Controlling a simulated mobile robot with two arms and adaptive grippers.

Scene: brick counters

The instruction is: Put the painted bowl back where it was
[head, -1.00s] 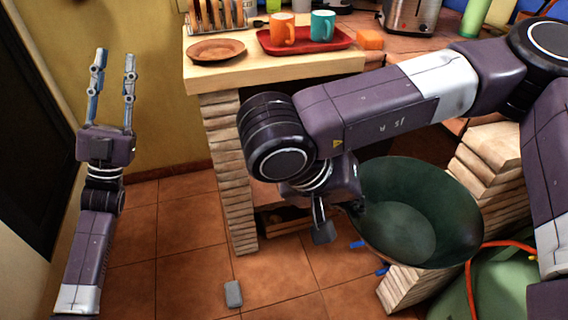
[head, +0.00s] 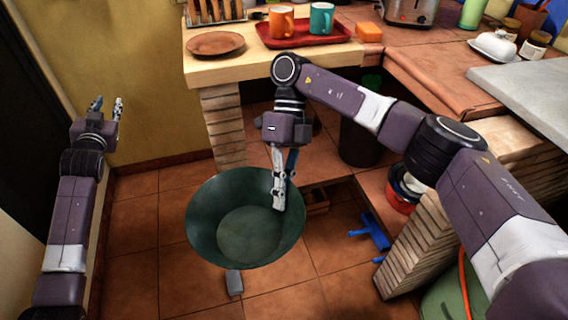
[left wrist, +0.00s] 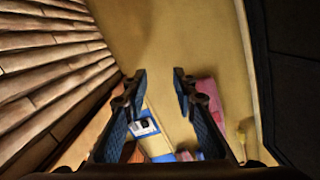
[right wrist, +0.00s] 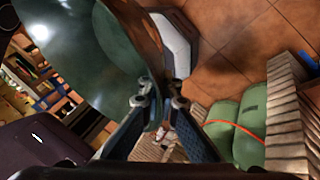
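The large dark green bowl (head: 225,215), which I take as the painted bowl, is in the middle of the head view, in front of the brick counter. My right gripper (head: 282,205) is shut on its right rim. The bowl appears held above the tiled floor, open side up and somewhat tilted. In the right wrist view the bowl (right wrist: 95,50) fills the upper left, its rim between my fingers (right wrist: 157,105). My left gripper (head: 106,107) is open and empty at the far left by the yellow wall. The left wrist view shows its fingers (left wrist: 160,85) apart with nothing between.
The counter (head: 215,70) holds a brown plate (head: 215,43) and a red tray (head: 300,36) with mugs. A grey block (head: 234,283) lies on the floor below the bowl. A lower shelf (head: 378,188) under the right counter has free room beside a red-and-white container (head: 402,190).

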